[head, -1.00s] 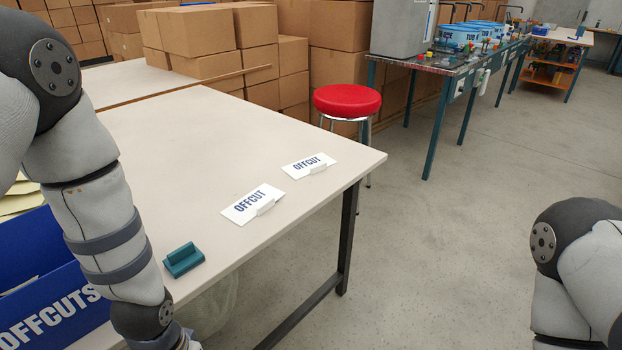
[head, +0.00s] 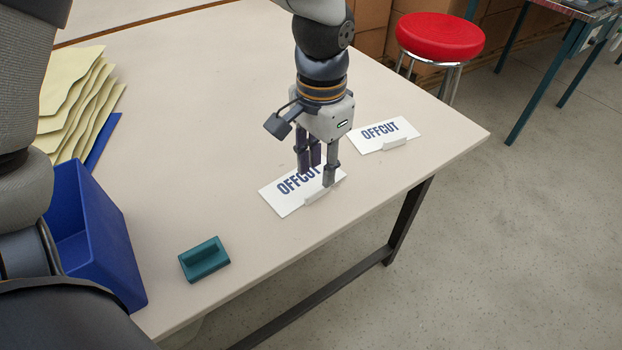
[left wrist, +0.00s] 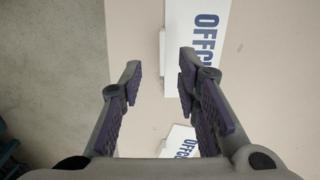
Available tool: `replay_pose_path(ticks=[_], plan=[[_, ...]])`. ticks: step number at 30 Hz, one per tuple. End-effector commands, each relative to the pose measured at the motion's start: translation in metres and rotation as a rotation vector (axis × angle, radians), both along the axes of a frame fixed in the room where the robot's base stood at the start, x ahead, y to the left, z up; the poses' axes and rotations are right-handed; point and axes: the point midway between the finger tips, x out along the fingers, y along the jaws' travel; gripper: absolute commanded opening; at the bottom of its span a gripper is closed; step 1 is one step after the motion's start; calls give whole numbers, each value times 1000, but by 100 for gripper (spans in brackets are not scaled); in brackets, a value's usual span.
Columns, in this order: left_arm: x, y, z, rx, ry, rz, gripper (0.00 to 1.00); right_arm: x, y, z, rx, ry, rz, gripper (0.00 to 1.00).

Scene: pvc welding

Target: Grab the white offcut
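Two white cards printed OFFCUT lie flat on the table, each with a small white block along its edge. The nearer block (head: 316,195) sits at the edge of the nearer card (head: 284,203), partly behind a finger. The farther block (head: 395,143) sits at its own card (head: 373,134). My left gripper (head: 317,176) points down over the nearer card, fingers spread and empty. In the left wrist view, the nearer block (left wrist: 162,44) appears just beyond the open fingertips (left wrist: 160,70), roughly between their lines. Contact with the card cannot be told. My right gripper is out of view.
A teal block (head: 204,259) lies near the table's front edge. A blue bin (head: 108,245) and yellow sheets (head: 72,105) are at the left. A red stool (head: 440,37) stands behind the table (head: 180,140). The middle of the tabletop is clear.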

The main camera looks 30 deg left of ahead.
Motion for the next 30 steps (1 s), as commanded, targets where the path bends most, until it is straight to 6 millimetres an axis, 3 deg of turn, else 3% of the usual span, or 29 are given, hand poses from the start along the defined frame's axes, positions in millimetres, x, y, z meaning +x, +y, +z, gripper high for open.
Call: replay_pose_path(ticks=[10,18,22,30], plan=[[4,0,-57,1,2,1,30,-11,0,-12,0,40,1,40],[5,0,-59,0,-5,2,28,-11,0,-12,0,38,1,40],[5,0,-59,0,-5,1,0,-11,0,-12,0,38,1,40],[5,0,-59,0,-5,2,0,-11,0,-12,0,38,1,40]])
